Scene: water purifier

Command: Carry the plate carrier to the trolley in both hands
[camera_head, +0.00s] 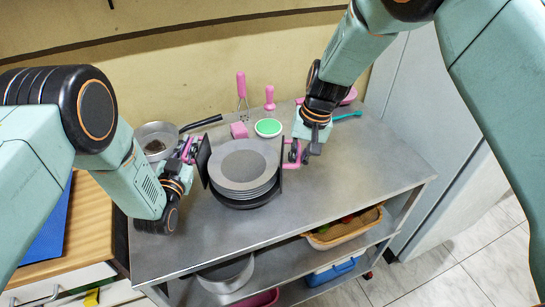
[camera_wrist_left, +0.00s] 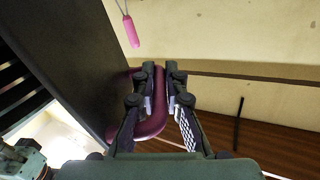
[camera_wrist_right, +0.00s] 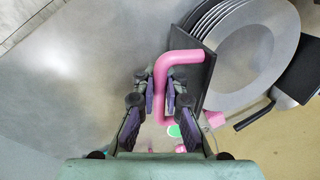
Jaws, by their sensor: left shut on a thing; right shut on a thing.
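The plate carrier (camera_head: 203,162) is dark, with a pink handle on each side and a stack of grey plates (camera_head: 243,163) inside. It is over the grey metal top of the trolley (camera_head: 345,192); I cannot tell whether it touches. My left gripper (camera_head: 188,151) is shut on its left handle, which shows in the left wrist view (camera_wrist_left: 153,122) beside a dark side panel. My right gripper (camera_head: 294,153) is shut on its right handle, whose pink bend shows in the right wrist view (camera_wrist_right: 180,57) beside the plates. The carrier looks about level.
A pan (camera_head: 157,139) sits behind my left gripper. A pink sponge (camera_head: 239,130), a green-topped round dish (camera_head: 268,127) and pink-handled utensils are behind the carrier. The top's right front is clear. A basket (camera_head: 345,230) and a pot (camera_head: 226,273) are on lower shelves.

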